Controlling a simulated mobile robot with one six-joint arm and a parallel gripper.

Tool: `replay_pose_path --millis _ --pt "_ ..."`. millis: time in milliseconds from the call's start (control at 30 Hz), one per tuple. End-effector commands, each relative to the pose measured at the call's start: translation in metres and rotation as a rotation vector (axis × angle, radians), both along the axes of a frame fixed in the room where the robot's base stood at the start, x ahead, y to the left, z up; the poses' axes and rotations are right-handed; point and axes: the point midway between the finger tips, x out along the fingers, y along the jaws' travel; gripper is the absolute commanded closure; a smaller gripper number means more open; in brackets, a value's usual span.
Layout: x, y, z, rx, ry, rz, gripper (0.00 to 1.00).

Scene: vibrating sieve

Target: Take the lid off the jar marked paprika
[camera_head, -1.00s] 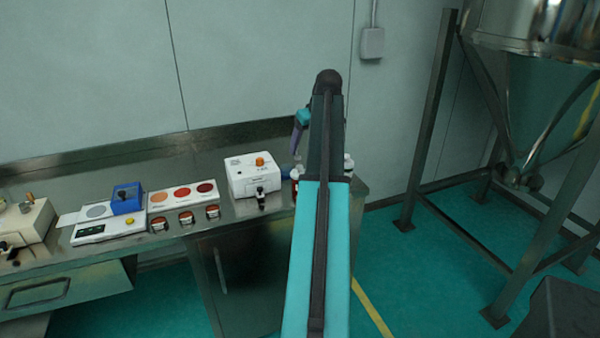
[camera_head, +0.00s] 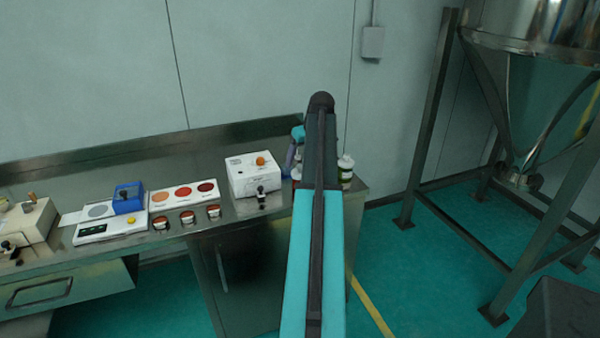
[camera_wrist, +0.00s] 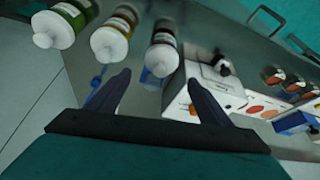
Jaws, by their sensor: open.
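Three jars with white lids stand in a row in the wrist view: one with a green band (camera_wrist: 72,14), one with a yellow-brown band (camera_wrist: 117,28) and one with a red-brown band (camera_wrist: 163,38). Their labels are too small to read, so I cannot tell by name which is paprika. The white lid (camera_wrist: 161,61) of the red-brown jar is on. My gripper (camera_wrist: 160,82) is open and empty, its fingers pointing toward the jars, with that lid nearest the gap. In the head view one jar (camera_head: 346,172) shows right of my arm; the others are mostly hidden.
On the steel bench (camera_head: 225,145) left of the jars are a white box with an orange knob (camera_head: 252,175), a card with colour discs (camera_head: 183,193), several small cups (camera_head: 187,217) and a scale (camera_head: 108,227). A steel hopper frame (camera_head: 430,120) stands at right.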

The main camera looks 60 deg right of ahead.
Motion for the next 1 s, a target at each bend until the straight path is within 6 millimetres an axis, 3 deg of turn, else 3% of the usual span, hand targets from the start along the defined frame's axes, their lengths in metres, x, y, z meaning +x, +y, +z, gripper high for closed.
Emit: replay_pose_path --millis 267,700,1000 --pt "0.003 -0.001 -0.009 0.002 0.000 -0.001 0.27" --pt "0.016 -0.008 -0.045 0.001 0.001 -0.001 0.27" --pt "0.016 -0.008 -0.048 0.000 0.000 -0.002 0.27"
